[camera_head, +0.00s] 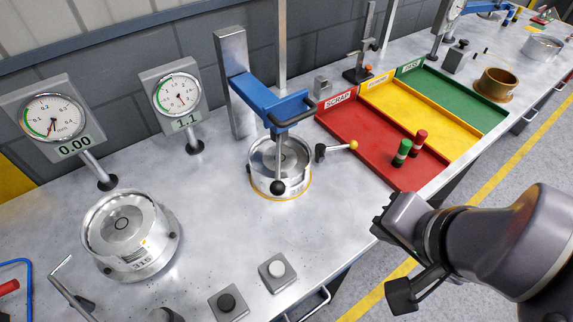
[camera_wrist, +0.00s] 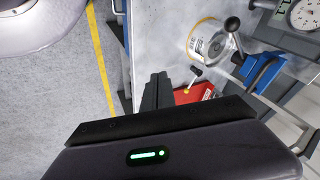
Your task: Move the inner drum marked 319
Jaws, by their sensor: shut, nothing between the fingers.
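A silver drum (camera_head: 122,222) sits in a round flanged base at the left of the bench in the head view. Its front label looks like 316 or 319; I cannot tell which. A second silver drum (camera_head: 272,152) sits under the blue clamp (camera_head: 268,98), in a yellow-edged base. It also shows in the wrist view (camera_wrist: 210,42), with a label too small to read. My gripper (camera_head: 384,226) is over the bench's front edge, right of both drums and apart from them. Its fingers (camera_wrist: 158,88) are shut and empty.
Red (camera_head: 345,143), yellow (camera_head: 448,148) and green (camera_head: 488,112) trays line the back right; red and green pegs stand in the red one. Two dial gauges (camera_head: 54,118) (camera_head: 176,93) stand behind. Push buttons (camera_head: 277,270) (camera_head: 228,303) sit at front. A brass ring (camera_head: 497,84) is far right.

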